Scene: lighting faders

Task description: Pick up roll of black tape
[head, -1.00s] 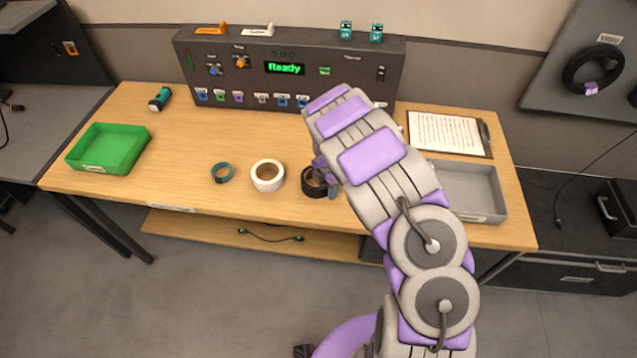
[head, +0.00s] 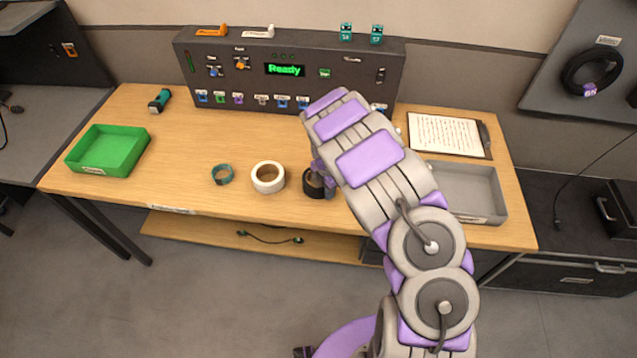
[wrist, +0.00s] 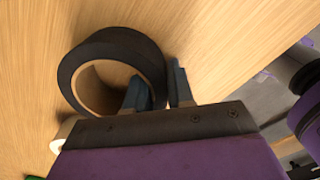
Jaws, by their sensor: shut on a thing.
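The roll of black tape (head: 312,186) stands at the front of the wooden table, partly hidden behind my arm in the head view. In the wrist view the black roll (wrist: 87,58) shows its dark outer band and tan core. My gripper (wrist: 155,82) has one finger inside the ring's opening and the other outside it, shut on the ring's wall. The roll appears to be on the table; I cannot tell any gap beneath it.
A white tape roll (head: 267,177) sits just left of the black one, with a small teal roll (head: 222,174) farther left. A green tray (head: 140,150) is at the far left, a grey tray (head: 485,217) at right. A control panel (head: 340,70) stands at the back.

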